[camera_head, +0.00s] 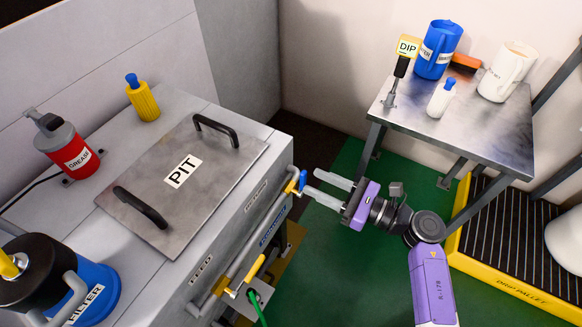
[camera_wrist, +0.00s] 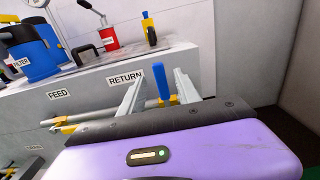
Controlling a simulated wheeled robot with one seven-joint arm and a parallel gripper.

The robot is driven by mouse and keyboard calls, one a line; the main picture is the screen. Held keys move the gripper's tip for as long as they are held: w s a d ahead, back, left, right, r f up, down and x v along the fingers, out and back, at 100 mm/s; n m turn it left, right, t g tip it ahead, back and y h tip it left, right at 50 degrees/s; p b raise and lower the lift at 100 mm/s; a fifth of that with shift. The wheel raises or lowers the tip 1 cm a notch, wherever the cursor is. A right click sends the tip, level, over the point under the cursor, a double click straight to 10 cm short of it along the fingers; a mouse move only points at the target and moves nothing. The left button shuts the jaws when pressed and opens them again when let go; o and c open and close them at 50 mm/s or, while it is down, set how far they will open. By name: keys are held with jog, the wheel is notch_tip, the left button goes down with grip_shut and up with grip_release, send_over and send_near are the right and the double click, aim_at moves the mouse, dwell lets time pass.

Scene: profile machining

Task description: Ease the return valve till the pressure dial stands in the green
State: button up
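The return valve shows in the wrist view as a blue upright lever (camera_wrist: 159,80) on a yellow fitting, beside the RETURN label (camera_wrist: 126,78). In the head view its blue handle (camera_head: 303,180) is at the cabinet's right front edge. My gripper (camera_head: 312,182) points left at it from over the green floor. In the wrist view my gripper's fingers (camera_wrist: 160,88) stand apart, one on each side of the lever in the picture, with visible gaps. I cannot tell how deep the lever sits between them. No dial reading is legible; a round outline is cut off at the wrist view's top.
The feed valve's yellow handle (camera_head: 256,268) is lower on the same front pipes. The cabinet top holds the PIT lid (camera_head: 210,165), a red grease can (camera_head: 77,158) and a blue filter (camera_head: 95,290). A metal side table (camera_head: 480,135) stands right, above a yellow-rimmed drip pallet (camera_head: 515,289).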

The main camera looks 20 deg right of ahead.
jog(key=x, duration=0.7)
jog(key=shift+w+a, duration=0.15)
jog(key=shift+w, duration=0.05)
grip_shut()
dwell(1.3)
